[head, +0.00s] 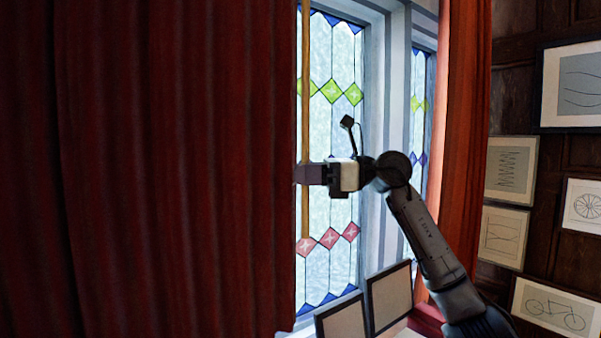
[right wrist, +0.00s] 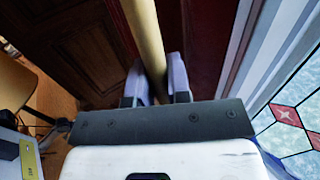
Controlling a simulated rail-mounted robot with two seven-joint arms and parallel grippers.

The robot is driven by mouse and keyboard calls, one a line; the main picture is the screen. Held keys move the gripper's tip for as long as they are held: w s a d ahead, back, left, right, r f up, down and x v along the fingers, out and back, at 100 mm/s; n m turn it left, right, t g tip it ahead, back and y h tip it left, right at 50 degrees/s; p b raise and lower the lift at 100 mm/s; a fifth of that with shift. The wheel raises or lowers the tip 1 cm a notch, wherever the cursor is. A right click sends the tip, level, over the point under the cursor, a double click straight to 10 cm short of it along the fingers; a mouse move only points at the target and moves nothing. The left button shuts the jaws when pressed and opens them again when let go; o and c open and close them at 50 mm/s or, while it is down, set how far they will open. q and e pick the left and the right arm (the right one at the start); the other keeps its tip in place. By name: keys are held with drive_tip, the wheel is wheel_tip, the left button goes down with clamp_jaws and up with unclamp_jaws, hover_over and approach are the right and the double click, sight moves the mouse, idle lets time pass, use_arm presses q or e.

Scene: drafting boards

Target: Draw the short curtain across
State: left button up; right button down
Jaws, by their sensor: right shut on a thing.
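A dark red curtain (head: 180,170) hangs in folds over the left half of the head view. A second, orange-red curtain (head: 463,130) hangs right of the window; I cannot tell which one is the short curtain. A pale wooden rod (head: 306,60) hangs upright along the left curtain's right edge. My right gripper (head: 308,174) is shut on this rod around its middle. In the right wrist view the rod (right wrist: 146,35) passes between the two fingers of my right gripper (right wrist: 157,85). My left gripper is not in view.
A stained-glass window (head: 332,130) stands behind my right arm, with a narrower pane (head: 419,105) beside it. Two framed panels (head: 390,297) lean below the window. Several framed drawings (head: 511,168) hang on the dark panelled wall at right.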

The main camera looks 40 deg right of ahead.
drive_tip(key=c, duration=1.1)
unclamp_jaws()
drive_tip(key=b+v, duration=0.3)
drive_tip(key=v, duration=1)
drive_tip(key=shift+s+d, duration=0.25)
drive_tip(key=shift+d, duration=0.05)
